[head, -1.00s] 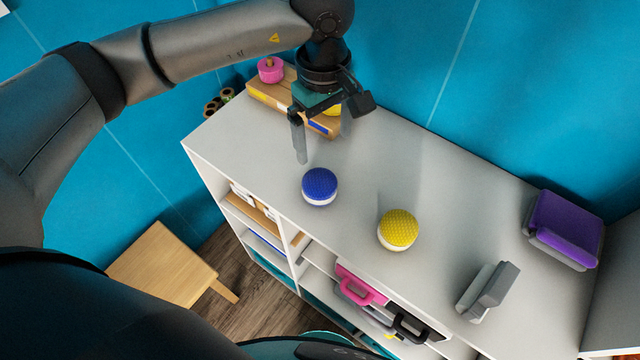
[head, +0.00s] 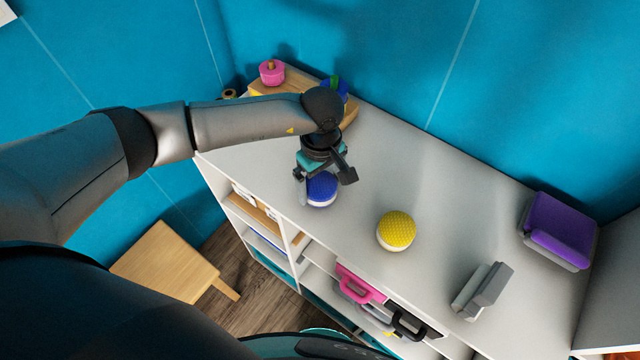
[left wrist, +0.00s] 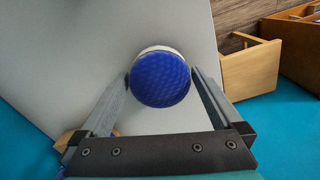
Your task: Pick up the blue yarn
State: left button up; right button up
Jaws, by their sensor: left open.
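The blue yarn (head: 323,190) is a round blue ball with a white lower part, standing on the white shelf top (head: 300,222) near its front edge. In the left wrist view the blue yarn (left wrist: 160,79) lies between the two fingers. My left gripper (head: 318,194) is open and low over the yarn, with its arm coming in from the left. In the left wrist view the fingers of my left gripper (left wrist: 160,84) stand on either side of the ball; whether they touch it I cannot tell. The gripper hides part of the yarn in the head view. My right gripper is not in view.
A yellow yarn ball (head: 396,231) stands to the right. Farther right are a grey holder (head: 482,290) and a purple block (head: 560,229). A wooden stand (head: 284,86) with a pink spool (head: 271,72) is at the back left. A wooden stool (head: 168,265) stands on the floor.

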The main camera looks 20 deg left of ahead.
pick_arm(q)
jog(key=shift+f, duration=0.7)
jog(key=shift+c, duration=0.4)
jog(key=c, duration=1)
jog(key=shift+r, duration=0.15)
